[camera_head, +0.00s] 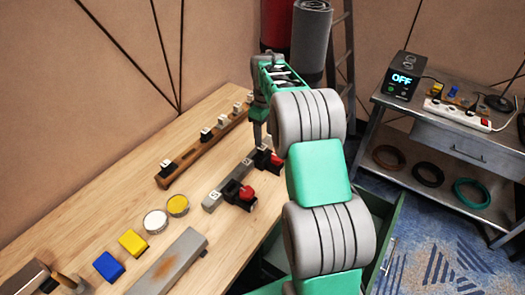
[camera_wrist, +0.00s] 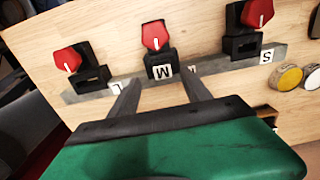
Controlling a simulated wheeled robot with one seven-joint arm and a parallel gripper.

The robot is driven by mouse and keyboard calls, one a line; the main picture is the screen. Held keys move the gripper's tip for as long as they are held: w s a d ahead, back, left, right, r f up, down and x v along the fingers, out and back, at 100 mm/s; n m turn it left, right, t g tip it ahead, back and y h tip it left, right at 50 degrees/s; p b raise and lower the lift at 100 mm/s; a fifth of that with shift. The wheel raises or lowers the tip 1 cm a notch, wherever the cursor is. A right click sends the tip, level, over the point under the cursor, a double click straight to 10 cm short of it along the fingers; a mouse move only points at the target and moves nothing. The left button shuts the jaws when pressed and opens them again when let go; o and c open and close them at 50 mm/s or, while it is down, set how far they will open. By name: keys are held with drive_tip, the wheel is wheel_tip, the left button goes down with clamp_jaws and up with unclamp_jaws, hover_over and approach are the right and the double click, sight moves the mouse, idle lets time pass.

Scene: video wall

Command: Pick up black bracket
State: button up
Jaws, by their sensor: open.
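Three black brackets with red knobs sit along a grey bar (camera_wrist: 215,66) on the wooden table. In the wrist view, the left black bracket (camera_wrist: 92,78) is by an L label, the middle black bracket (camera_wrist: 160,58) by an M label, and the right black bracket (camera_wrist: 241,45) by an S label. My gripper (camera_wrist: 160,86) is open, its two fingers spread either side of the M label, just short of the middle bracket. In the head view, a black bracket (camera_head: 233,190) shows near the bar's S end; my arm partly hides the far end.
A wooden rail (camera_head: 190,160) with small black-and-white pieces lies left of the bar. Yellow block (camera_head: 132,242), blue block (camera_head: 108,266), white disc (camera_head: 155,222) and yellow disc (camera_head: 178,205) lie nearer. A metal side table (camera_head: 440,130) stands right.

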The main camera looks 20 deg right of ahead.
sight(263, 147)
drive_tip(key=f, duration=0.2)
drive_tip(key=f+p, duration=0.1)
drive_tip(key=f, duration=0.3)
drive_tip(key=shift+w+a+f+p, duration=0.1)
drive_tip(key=shift+a+f+p, duration=0.15)
drive_tip(key=shift+p, duration=0.1)
drive_tip(key=shift+c, duration=0.3)
clamp_jaws()
drive_tip(key=shift+r, duration=0.1)
